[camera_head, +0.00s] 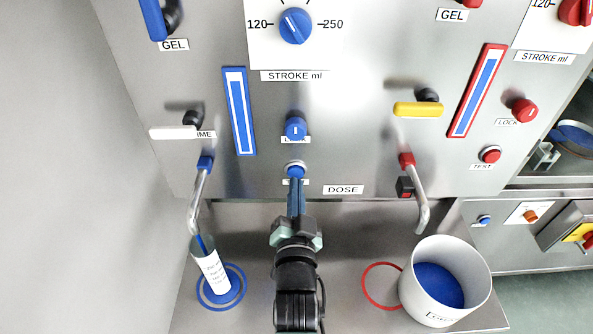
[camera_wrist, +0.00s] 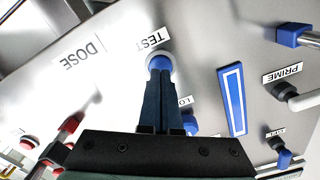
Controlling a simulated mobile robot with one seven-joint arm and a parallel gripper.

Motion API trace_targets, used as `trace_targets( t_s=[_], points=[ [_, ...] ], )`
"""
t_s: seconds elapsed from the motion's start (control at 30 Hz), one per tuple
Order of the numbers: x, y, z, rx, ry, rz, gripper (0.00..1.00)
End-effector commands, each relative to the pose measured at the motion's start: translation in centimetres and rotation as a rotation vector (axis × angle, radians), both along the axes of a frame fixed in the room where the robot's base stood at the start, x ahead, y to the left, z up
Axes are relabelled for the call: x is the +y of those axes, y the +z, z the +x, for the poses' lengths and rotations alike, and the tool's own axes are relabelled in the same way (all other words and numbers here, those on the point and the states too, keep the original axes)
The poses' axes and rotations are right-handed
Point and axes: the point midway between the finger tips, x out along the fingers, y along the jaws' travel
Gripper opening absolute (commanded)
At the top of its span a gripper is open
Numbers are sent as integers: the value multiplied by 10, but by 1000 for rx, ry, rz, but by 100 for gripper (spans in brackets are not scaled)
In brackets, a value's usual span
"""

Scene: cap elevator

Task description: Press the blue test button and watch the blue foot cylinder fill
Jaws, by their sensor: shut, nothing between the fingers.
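The blue test button (camera_head: 296,170) sits on the grey panel above the DOSE label. It also shows in the wrist view (camera_wrist: 159,62). My gripper (camera_head: 297,184) is shut, with its fingertips at the button's face; they seem to touch it, but I cannot tell how far it is pressed. The white labelled cylinder (camera_head: 213,271) stands tilted in the picture at the blue ring (camera_head: 235,303), under the blue-collared spout (camera_head: 197,193). A thin blue streak (camera_head: 204,244) runs from the spout into its mouth. Its fill level is hidden.
A blue knob (camera_head: 296,128) is just above the button. The blue-framed gauge (camera_head: 239,111) and white PRIME lever (camera_head: 174,133) are left. A yellow lever (camera_head: 418,109), red test button (camera_head: 489,155) and white bucket with blue contents (camera_head: 408,283) are right.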

Motion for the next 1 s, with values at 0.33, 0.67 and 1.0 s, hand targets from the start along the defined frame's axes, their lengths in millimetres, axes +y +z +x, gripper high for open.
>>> trace_targets(
  t_s=[0.33, 0.67, 1.0],
  points=[
    [0, 1, -25, 1, 0, 0, 0],
    [1, 0, -37, 0, 1, 1, 0],
    [0, 0, -36, 0, 1, 1, 0]
  ],
)
